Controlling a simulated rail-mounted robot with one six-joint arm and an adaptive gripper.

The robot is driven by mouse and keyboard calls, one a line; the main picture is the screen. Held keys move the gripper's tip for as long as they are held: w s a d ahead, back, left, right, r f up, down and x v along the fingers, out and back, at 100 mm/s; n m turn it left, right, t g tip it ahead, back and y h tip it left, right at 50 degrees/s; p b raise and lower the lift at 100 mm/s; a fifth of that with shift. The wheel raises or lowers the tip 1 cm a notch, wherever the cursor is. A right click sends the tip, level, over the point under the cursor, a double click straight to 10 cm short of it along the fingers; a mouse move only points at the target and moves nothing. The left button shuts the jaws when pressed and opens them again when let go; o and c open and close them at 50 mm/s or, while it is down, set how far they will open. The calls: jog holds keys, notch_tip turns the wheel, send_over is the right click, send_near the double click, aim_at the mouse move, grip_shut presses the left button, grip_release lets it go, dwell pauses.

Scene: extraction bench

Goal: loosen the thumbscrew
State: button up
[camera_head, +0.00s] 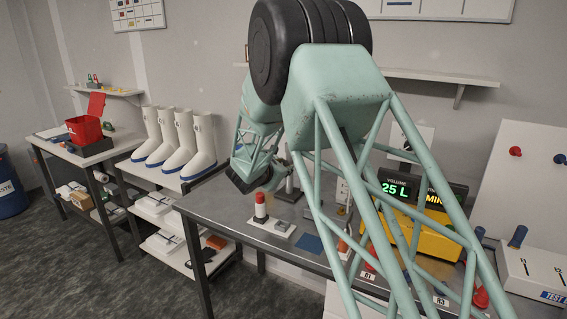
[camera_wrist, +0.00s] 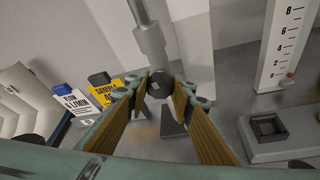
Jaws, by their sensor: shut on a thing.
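The thumbscrew is a small dark round knob (camera_wrist: 160,84) in the wrist view, at the lower end of a grey metal rod (camera_wrist: 150,40). My gripper (camera_wrist: 160,92) reaches to it from below in that view, with its two brown-padded fingers closing on the knob from either side. The knob's face shows between the fingertips. In the head view my gripper (camera_head: 282,163) is beside the stand on the bench, and the thumbscrew is too small and covered to make out.
A scaled flow tube (camera_wrist: 284,45) and grey socket block (camera_wrist: 268,135) stand at right in the wrist view. A yellow pump (camera_head: 425,238), red-capped lamp (camera_head: 261,207) and blue pad (camera_head: 308,243) are on the bench. White boots (camera_head: 168,140) stand on a rack at left.

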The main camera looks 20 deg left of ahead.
jog(key=shift+a+r+n+g+h+p, duration=0.15)
jog(key=shift+n+h+p, duration=0.8)
jog(key=shift+p, duration=1.65)
jog(key=shift+d+n+g+h+p, duration=0.15)
jog(key=shift+n+h+p, duration=0.4)
jog(key=shift+n+p, duration=1.35)
jog(key=n+h+p, duration=0.1)
jog(key=p, duration=0.4)
jog(key=shift+a+h, duration=0.15)
jog(key=shift+h, duration=0.25)
jog(key=shift+n+h+p, duration=0.5)
jog(key=shift+n+p, duration=0.35)
jog(key=o, duration=0.9)
jog(key=shift+s, duration=0.1)
jog(key=shift+v, duration=5.8)
